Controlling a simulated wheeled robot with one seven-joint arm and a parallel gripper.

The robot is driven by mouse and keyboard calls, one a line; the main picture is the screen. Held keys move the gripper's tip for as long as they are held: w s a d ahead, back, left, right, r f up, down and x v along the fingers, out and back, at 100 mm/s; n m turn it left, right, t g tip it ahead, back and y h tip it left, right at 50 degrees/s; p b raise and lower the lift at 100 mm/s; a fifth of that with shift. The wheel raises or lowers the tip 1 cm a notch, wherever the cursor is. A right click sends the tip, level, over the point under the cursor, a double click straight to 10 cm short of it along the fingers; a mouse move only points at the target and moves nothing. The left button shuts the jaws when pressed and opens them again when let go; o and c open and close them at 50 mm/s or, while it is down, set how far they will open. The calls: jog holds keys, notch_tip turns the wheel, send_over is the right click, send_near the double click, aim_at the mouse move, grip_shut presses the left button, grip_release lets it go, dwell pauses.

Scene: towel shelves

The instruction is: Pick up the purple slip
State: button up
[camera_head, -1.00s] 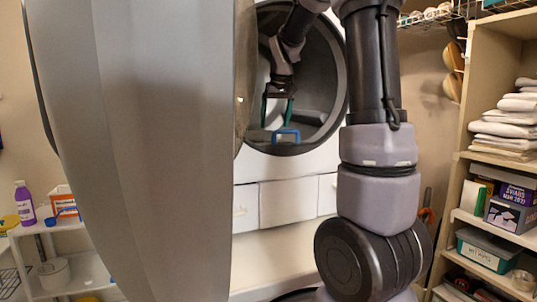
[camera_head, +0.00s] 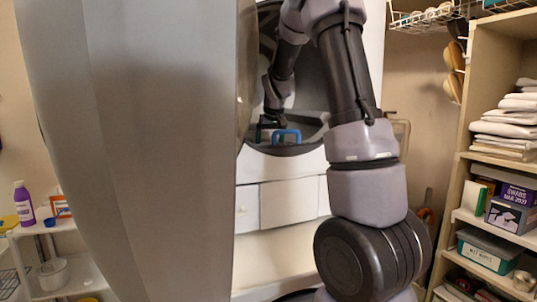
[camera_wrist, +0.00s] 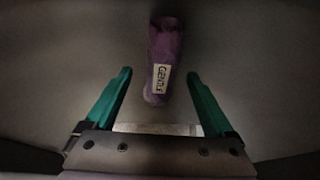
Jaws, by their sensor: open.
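The purple slip (camera_wrist: 165,50) shows in the wrist view at the top middle, with a pale label reading "GENTLE" (camera_wrist: 161,79) on it. It lies on a dim grey surface. My gripper (camera_wrist: 158,75) has its two green fingers spread wide. The near end of the slip reaches between the fingertips, and I see no finger touching it. In the head view my gripper (camera_head: 269,130) is inside the round opening of a white machine (camera_head: 290,203), beside a blue handle-shaped thing (camera_head: 287,136). The slip is hidden in the head view.
A large grey panel (camera_head: 140,150) fills the left of the head view, close by. A shelf unit (camera_head: 462,180) with folded white towels (camera_head: 510,125) and boxes stands at right. A white rack (camera_head: 60,255) with a purple bottle (camera_head: 24,204) is at far left.

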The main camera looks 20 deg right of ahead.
grip_shut()
jog(key=shift+r, duration=0.1)
jog(key=shift+w+r, duration=0.2)
jog(key=shift+r, duration=0.4)
notch_tip(320, 180, up, 10)
jog(key=w, duration=1.9)
jog(key=shift+w, duration=0.25)
